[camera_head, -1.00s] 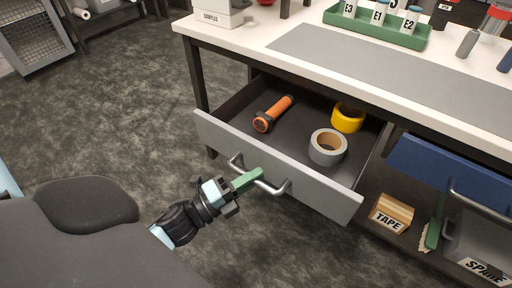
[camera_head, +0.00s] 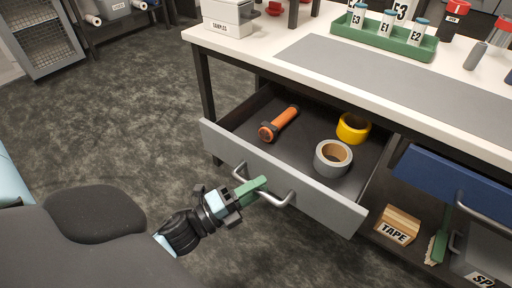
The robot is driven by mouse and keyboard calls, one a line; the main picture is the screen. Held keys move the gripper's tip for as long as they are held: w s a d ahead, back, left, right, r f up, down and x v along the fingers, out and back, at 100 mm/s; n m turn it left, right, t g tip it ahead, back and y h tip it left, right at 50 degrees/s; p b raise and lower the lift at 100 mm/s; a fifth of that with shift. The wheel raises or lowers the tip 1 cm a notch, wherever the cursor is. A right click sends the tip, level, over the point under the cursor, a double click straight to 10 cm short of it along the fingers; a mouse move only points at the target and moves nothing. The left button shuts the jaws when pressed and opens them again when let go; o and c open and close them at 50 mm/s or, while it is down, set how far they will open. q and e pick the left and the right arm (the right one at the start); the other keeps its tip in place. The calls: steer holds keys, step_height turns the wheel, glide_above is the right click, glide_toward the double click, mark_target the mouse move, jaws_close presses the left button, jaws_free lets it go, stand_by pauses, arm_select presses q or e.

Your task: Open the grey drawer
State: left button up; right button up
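The grey drawer (camera_head: 325,200) is pulled well out from under the bench, its inside showing. Its curved metal handle (camera_head: 285,202) sticks out from the front panel. My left gripper (camera_head: 252,187) is at the handle's bar, with a green finger lying across the bar's left part. It appears shut on the handle; the lower finger is hidden. My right gripper is not in view.
Inside the drawer are an orange flashlight (camera_head: 279,123), grey tape (camera_head: 333,158) and yellow tape (camera_head: 353,128). To the right are a blue drawer (camera_head: 455,180), a TAPE box (camera_head: 398,226) and a green brush (camera_head: 438,245). Open floor (camera_head: 110,130) lies to the left.

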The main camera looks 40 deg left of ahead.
arm_select(q)
steer(key=v, duration=0.7)
steer(key=shift+s+a, duration=0.15)
steer(key=shift+s, duration=0.15)
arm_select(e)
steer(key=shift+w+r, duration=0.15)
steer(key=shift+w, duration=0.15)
arm_select(q)
steer(key=shift+f, duration=0.1)
